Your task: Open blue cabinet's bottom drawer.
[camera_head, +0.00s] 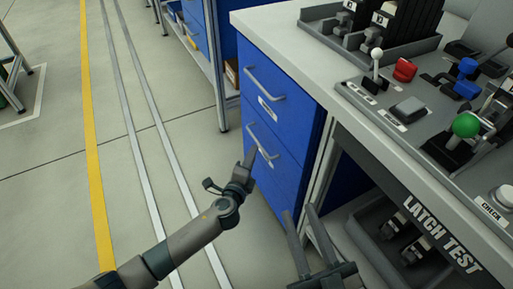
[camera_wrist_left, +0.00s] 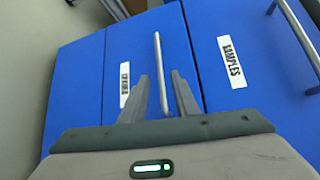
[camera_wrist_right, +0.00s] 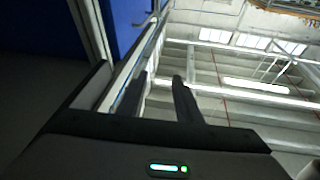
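The blue cabinet (camera_head: 295,107) stands under the left end of the workbench. Its upper drawer has a bar handle (camera_head: 265,88) and a label, which reads SAMPLES (camera_wrist_left: 231,62) in the left wrist view. The lower drawer (camera_wrist_left: 178,38) has its own bar handle (camera_wrist_left: 158,65) and a label too oblique to read. Both drawers look closed. My left gripper (camera_head: 249,158) is at the lower handle, fingers apart; in the left wrist view the handle shows between its fingers (camera_wrist_left: 161,90), with gaps on both sides. My right gripper (camera_head: 306,225) is open and empty, right of the cabinet.
The worktop (camera_head: 275,28) carries a control panel with a red button (camera_head: 405,69) and a green knob (camera_head: 466,125). A shelf below it (camera_head: 375,235) holds dark fixtures near my right gripper. Floor left of the cabinet is clear, with a yellow line (camera_head: 90,150).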

